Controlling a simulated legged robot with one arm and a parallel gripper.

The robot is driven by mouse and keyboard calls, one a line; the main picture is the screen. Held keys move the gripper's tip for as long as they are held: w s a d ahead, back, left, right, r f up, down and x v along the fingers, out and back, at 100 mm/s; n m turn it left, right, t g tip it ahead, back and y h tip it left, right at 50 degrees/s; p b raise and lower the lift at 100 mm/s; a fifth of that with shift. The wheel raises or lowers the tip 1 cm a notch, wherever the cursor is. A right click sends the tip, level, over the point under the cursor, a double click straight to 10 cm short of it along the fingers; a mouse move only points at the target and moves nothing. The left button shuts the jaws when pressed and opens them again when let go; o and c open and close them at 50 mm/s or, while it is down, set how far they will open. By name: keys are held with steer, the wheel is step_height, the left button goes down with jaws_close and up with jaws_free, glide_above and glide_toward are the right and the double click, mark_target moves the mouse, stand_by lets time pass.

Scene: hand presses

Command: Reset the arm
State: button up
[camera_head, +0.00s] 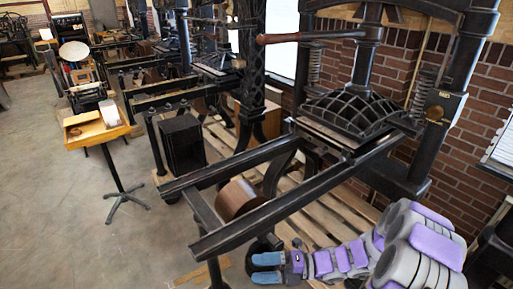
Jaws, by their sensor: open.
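My arm, grey with purple pads, comes in from the bottom right and lies low across the lower part of the view, pointing left. My gripper (266,268) has two blue fingertips, one above the other with a gap between them. It is open and nothing shows between the fingers. It is in front of the near end of the black hand press (365,118), just below its long rails (290,195) in the picture. I cannot tell how far the fingers are from the press frame.
A wooden-handled bar (312,35) juts left from the press. A brown drum (238,200) sits under the rails, above a wooden pallet (345,212). A brick wall (475,130) is at right. A tray stand (95,130) is at left, with clear concrete floor (60,220) around it.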

steer(key=s+r+n+g+h, duration=0.3)
steer(key=s+r+n+h, duration=0.1)
steer(key=s+n, duration=0.4)
steer(key=s+r+n+g+h, duration=0.35)
steer(key=s+n, duration=0.35)
steer(key=n, duration=0.3)
steer(key=s+d+r+n+t+h, duration=0.2)
steer(key=s+d+n+h, duration=0.3)
steer(key=n, duration=0.3)
steer(key=s+d+r+n+t+h, duration=0.2)
steer(key=s+d+n+t+h, duration=0.2)
steer(key=d+n, duration=0.3)
steer(key=shift+s+r+n+h, duration=0.3)
steer(key=shift+s+n+h, duration=0.45)
steer(key=shift+n+h, duration=0.1)
steer(key=shift+d, duration=0.1)
